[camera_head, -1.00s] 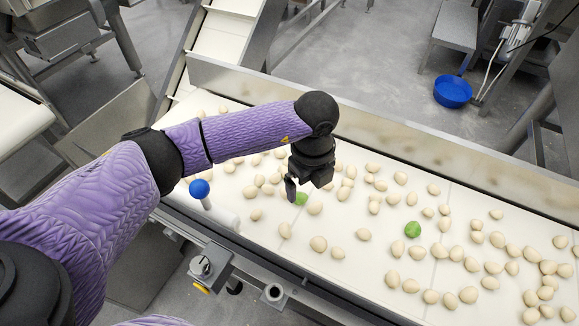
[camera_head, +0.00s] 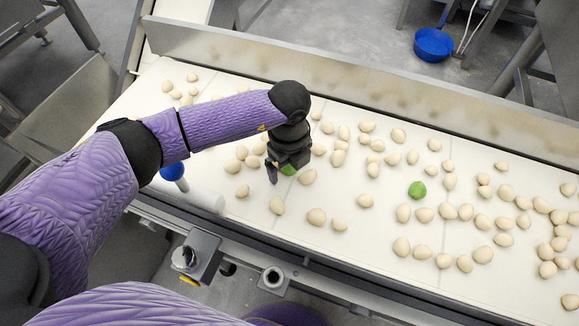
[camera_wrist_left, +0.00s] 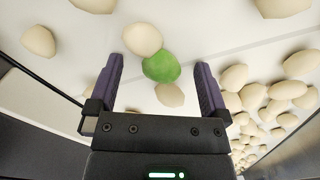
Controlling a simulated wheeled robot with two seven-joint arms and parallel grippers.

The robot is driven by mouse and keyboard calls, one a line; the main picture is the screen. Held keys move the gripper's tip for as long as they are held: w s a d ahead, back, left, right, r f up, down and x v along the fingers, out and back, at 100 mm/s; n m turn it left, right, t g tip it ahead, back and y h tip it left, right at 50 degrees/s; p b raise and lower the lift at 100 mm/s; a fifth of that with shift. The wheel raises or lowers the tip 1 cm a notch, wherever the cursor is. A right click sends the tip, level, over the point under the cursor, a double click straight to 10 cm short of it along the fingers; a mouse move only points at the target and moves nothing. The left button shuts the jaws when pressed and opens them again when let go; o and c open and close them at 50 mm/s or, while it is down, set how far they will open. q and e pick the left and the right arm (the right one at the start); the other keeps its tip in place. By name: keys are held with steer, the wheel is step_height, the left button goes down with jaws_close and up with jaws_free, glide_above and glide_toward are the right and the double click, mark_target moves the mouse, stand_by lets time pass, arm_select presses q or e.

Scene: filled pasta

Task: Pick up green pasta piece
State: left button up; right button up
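A green pasta piece (camera_head: 288,169) lies on the white belt, partly hidden behind my left gripper (camera_head: 281,171) in the head view. In the left wrist view the same green piece (camera_wrist_left: 161,66) lies just ahead of and between the two fingertips of my left gripper (camera_wrist_left: 159,68), touching or nearly touching pale pieces on either side. The left gripper is open, with nothing between its fingers' inner faces. A second green piece (camera_head: 417,189) lies farther right among pale pieces. My right gripper is not in view.
Many pale pasta pieces (camera_head: 316,216) are scattered over the white belt (camera_head: 350,260). A metal side wall (camera_head: 330,92) runs along the far edge. A blue-topped knob (camera_head: 172,171) stands at the near left edge. A blue bowl (camera_head: 433,45) is on the floor beyond.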

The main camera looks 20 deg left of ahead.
arm_select(q)
steer(key=c, duration=1.2)
